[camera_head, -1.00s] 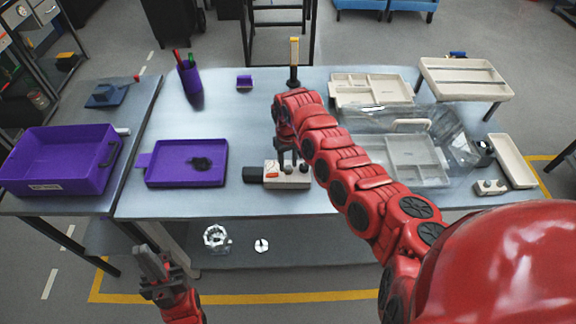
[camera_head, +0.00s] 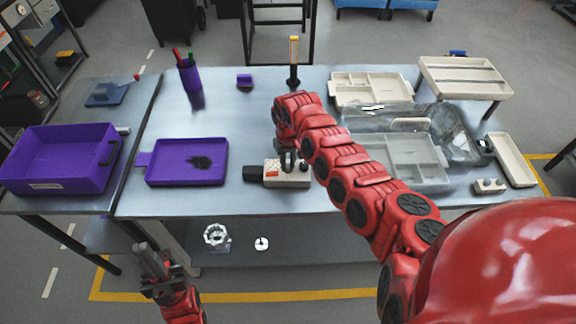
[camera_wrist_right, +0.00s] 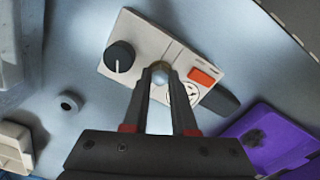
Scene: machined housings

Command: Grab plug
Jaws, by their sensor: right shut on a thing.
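A pale housing (camera_head: 297,180) lies on the table below my right gripper (camera_head: 288,160). In the right wrist view the housing (camera_wrist_right: 140,45) has a black knob, an orange switch and a dark piece sticking out at one end. My right gripper (camera_wrist_right: 160,72) is shut on a small brass-and-grey plug (camera_wrist_right: 160,76) at the housing's top face. The fingers hide part of the plug, and I cannot tell whether it is clear of the housing. My left gripper (camera_head: 150,260) is low in front of the table, away from everything; its finger gap is unclear.
A purple tray (camera_head: 218,155) with a dark patch is left of the housing, and a purple bin (camera_head: 62,158) is farther left. Pale divided trays (camera_head: 368,88) and a clear-walled container (camera_head: 455,135) are at right. Free table lies behind the purple tray.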

